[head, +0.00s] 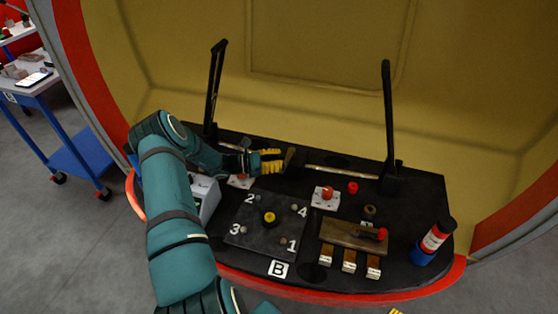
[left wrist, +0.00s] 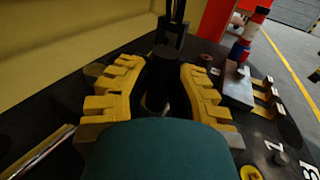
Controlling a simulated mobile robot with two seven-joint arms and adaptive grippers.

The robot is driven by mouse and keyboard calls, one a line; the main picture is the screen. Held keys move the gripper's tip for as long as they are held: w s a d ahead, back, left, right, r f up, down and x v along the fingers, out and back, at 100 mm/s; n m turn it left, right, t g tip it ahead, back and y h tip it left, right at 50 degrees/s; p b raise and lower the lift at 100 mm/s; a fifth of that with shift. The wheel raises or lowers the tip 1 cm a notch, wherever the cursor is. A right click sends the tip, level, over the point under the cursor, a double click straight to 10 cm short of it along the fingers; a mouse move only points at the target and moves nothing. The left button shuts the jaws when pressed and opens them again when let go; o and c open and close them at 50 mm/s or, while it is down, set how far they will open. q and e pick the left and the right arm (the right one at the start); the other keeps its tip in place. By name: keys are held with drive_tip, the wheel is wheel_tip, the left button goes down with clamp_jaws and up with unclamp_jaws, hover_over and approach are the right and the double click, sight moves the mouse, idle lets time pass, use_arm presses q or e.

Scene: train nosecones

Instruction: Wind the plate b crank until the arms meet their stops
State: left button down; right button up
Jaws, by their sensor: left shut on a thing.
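My left gripper (head: 272,160) reaches over the back left of the black console. A dark plate (head: 265,222) with a yellow centre knob and corners marked 1 to 4 lies in front, above a B label (head: 278,269). Two tall black arms (head: 215,85) (head: 388,115) stand upright at the back. A white base with a red knob (head: 326,193) sits right of the gripper. A similar white base (head: 241,181) is partly hidden below the gripper.
A brown block with a red-knobbed lever (head: 352,233) stands front right, with several small blocks before it. A red, white and blue bottle (head: 436,237) stands at the right edge. A grey box (head: 204,197) is beside my arm. A blue trolley (head: 75,130) stands far left.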

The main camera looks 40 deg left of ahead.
use_arm(q)
drive_tip(key=c, duration=0.8)
unclamp_jaws()
drive_tip(key=shift+w+a, duration=0.1)
drive_tip(key=shift+a, duration=0.5)
wheel_tip(320, 180, up, 10)
drive_tip(key=shift+d+r, duration=0.1)
drive_tip(key=shift+d, duration=0.05)
